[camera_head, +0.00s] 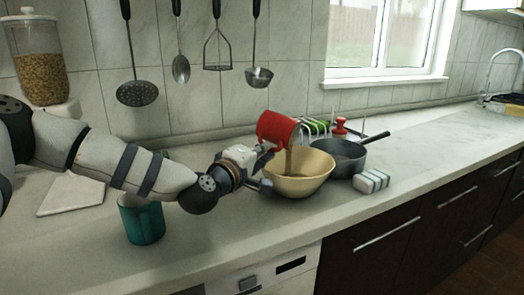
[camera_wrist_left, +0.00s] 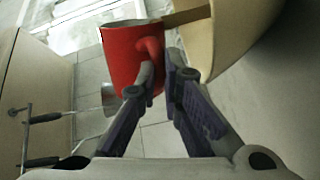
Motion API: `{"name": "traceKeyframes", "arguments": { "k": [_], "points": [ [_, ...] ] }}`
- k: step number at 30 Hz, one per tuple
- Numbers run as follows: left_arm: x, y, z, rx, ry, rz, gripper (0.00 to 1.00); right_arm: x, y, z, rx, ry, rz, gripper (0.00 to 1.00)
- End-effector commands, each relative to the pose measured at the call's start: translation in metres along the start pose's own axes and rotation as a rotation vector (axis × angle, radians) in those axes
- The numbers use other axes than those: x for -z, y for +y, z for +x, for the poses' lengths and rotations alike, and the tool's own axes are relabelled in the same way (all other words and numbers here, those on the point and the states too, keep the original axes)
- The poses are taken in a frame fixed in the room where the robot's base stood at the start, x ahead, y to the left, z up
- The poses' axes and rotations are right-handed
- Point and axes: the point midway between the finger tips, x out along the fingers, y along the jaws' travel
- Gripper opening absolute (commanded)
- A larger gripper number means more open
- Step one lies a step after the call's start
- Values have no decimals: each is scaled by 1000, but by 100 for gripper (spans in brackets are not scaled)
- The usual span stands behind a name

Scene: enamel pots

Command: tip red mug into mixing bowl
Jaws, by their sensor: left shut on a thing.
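The red mug (camera_head: 277,128) is tilted on its side above the rim of the cream mixing bowl (camera_head: 304,185), its mouth toward the right. A brownish stream (camera_head: 289,161) runs from its mouth down into the bowl. My left gripper (camera_head: 265,150) is shut on the mug, left of the bowl. In the left wrist view the fingers (camera_wrist_left: 160,75) close at the handle of the mug (camera_wrist_left: 123,57), with the bowl (camera_wrist_left: 243,35) beside it at the upper right. The bowl's inside is only partly visible. My right gripper is out of view.
A teal mug (camera_head: 141,221) stands below my forearm. The front counter is clear.

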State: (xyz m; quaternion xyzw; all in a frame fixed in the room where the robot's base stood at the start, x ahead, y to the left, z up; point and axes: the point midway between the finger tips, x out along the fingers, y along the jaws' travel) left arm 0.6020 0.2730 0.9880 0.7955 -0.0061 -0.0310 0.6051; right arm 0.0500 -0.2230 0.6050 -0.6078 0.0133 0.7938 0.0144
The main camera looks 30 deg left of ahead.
Motion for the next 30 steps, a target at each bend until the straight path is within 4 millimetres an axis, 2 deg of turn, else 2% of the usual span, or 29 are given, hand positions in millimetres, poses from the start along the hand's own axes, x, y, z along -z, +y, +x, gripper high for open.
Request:
{"name": "traceKeyframes", "arguments": {
  "k": [1, 30],
  "points": [
    [1, 5, 0, -6, 2, 13, 0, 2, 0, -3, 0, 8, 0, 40],
    [-1, 14, -1, -1, 12, 261, 0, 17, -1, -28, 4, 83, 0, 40]
  ]
}}
